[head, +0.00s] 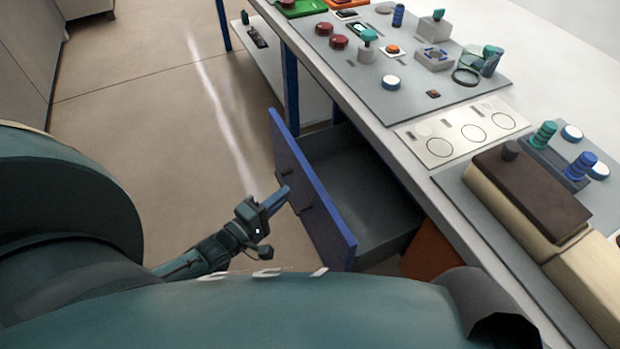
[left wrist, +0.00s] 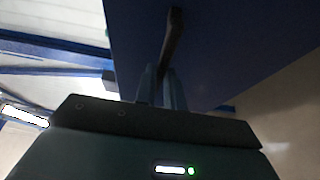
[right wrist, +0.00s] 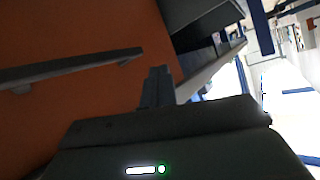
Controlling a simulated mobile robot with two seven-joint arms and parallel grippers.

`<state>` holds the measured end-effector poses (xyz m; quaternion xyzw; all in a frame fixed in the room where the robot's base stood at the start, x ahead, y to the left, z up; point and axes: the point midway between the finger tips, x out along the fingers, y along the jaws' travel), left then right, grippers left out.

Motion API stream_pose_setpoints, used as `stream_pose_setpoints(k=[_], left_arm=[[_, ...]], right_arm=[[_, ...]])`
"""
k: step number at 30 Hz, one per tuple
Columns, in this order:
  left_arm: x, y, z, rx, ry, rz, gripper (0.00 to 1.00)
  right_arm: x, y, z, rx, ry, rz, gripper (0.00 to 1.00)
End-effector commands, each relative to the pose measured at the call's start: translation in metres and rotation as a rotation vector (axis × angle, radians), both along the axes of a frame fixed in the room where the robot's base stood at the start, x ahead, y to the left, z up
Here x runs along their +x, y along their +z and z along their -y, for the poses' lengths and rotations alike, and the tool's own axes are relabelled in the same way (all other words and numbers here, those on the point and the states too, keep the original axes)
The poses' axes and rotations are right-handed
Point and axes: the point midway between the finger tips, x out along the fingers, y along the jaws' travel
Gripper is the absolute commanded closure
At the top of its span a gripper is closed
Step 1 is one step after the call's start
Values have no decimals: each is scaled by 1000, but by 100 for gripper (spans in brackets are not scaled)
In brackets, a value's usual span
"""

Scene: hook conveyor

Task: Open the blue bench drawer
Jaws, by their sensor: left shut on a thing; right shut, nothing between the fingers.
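The blue bench drawer (head: 312,200) is pulled out from under the bench, and its empty grey inside shows in the head view. Its blue front fills the top of the left wrist view (left wrist: 225,45). My left gripper (head: 281,196) is shut on the drawer's dark bar handle (left wrist: 173,38) at the front face. The left fingers (left wrist: 160,88) hide the gripped part of the handle. My right gripper (right wrist: 157,86) is shut and empty in the right wrist view. It is in front of an orange panel (right wrist: 90,30) with a dark bar handle (right wrist: 70,68), apart from that handle.
The bench top (head: 352,95) carries a grey panel with buttons and knobs, a white plate with circles (head: 462,130), and a brown-topped box (head: 530,190). An orange front (head: 428,252) lies below the bench, right of the drawer. The floor (head: 150,120) left of the drawer is clear.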

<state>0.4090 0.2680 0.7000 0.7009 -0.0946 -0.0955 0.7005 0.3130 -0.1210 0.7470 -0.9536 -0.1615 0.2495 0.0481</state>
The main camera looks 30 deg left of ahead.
Motion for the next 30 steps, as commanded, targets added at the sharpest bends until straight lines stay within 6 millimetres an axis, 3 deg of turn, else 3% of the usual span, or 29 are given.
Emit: stream_pose_setpoints(k=[6, 12, 19, 30], left_arm=[[-44, 1, -34, 3, -1, -3, 100], [-70, 1, -55, 1, 0, -2, 100], [-85, 0, -67, 1, 0, 1, 100], [-88, 0, -69, -1, 0, 3, 100]], right_arm=[[0, 8, 1, -21, 2, 6, 100], [-1, 10, 2, -31, 5, 4, 100], [-2, 10, 3, -37, 7, 3, 100], [-2, 10, 3, -39, 8, 3, 100]])
